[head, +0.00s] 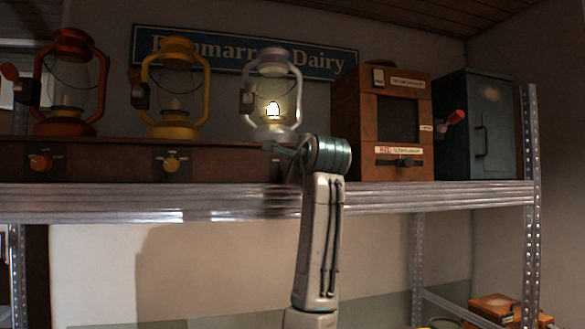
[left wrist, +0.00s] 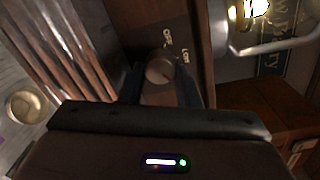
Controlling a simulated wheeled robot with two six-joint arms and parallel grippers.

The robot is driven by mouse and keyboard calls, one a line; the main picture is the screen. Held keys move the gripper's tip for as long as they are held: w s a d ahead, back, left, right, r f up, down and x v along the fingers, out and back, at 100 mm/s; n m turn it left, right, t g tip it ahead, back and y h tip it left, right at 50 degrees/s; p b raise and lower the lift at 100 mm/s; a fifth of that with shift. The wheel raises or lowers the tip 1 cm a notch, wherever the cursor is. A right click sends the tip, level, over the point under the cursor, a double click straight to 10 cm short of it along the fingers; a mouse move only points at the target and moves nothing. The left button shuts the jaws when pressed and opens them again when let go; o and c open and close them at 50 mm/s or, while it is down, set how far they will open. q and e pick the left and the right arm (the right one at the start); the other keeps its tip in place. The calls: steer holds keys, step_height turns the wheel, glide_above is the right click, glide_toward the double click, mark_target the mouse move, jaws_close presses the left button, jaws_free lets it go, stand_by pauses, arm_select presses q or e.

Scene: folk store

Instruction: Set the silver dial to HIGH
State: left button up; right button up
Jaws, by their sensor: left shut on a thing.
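The silver lantern (head: 272,60) stands lit on the long wooden base, at the right end of a row of three. The silver dial (left wrist: 159,70) is on the front of that base, below the lantern. My left gripper (left wrist: 160,85) is shut on the dial, one dark finger on each side. Labels reading OFF (left wrist: 167,38) and LOW (left wrist: 185,56) show beside the dial; no HIGH label shows, and the dial's pointer is unclear. In the head view my left gripper (head: 283,152) and wrist mostly hide the dial. My right gripper is not in view.
The red lantern (head: 72,128) and yellow lantern (head: 175,130) stand left on the same wooden base (head: 100,160), with an orange dial (head: 40,163) and a yellow dial (head: 171,164). A wooden cabinet (head: 350,130) and a dark metal box (head: 490,130) stand right. The metal shelf edge (head: 120,203) runs below.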

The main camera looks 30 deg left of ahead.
arm_select(q)
steer(key=shift+f+m, duration=0.1)
steer(key=shift+m, duration=0.5)
steer(key=o, duration=1)
steer(key=shift+d, duration=0.1)
